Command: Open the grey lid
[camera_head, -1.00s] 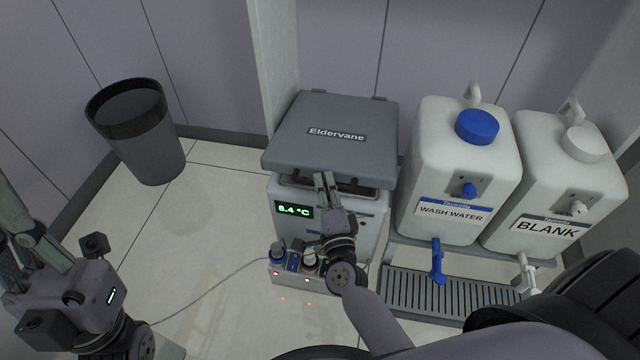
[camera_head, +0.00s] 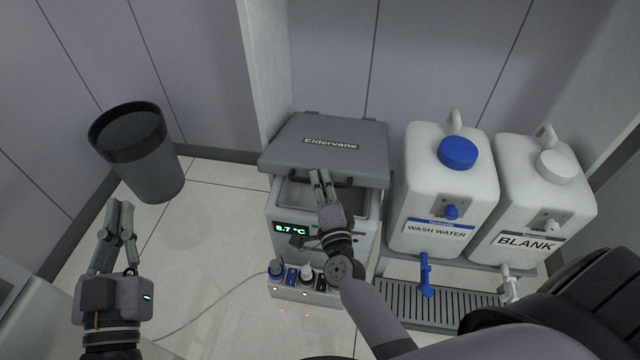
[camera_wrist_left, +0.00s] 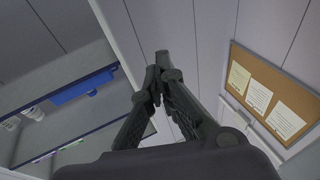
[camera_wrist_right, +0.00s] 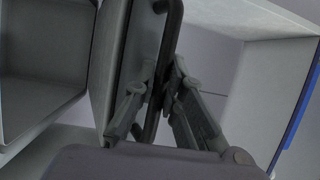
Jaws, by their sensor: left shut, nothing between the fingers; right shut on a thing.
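The grey lid (camera_head: 325,147), marked "Eldervane", is part-way raised on the white unit (camera_head: 350,237) with the display reading 8.7 °C. A gap shows the grey inside under its front edge. My right gripper (camera_head: 321,178) is at the lid's front edge. In the right wrist view my right gripper (camera_wrist_right: 157,90) is shut on the dark bar handle (camera_wrist_right: 165,65) of the lid. My left gripper (camera_head: 121,208) is shut and empty, away at the left, pointing up in the head view. Its closed fingers also show in the left wrist view (camera_wrist_left: 162,70).
A black bin (camera_head: 140,155) stands at the back left. White containers labelled WASH WATER (camera_head: 440,195) and BLANK (camera_head: 540,195) stand right of the unit above a drip grate (camera_head: 445,302).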

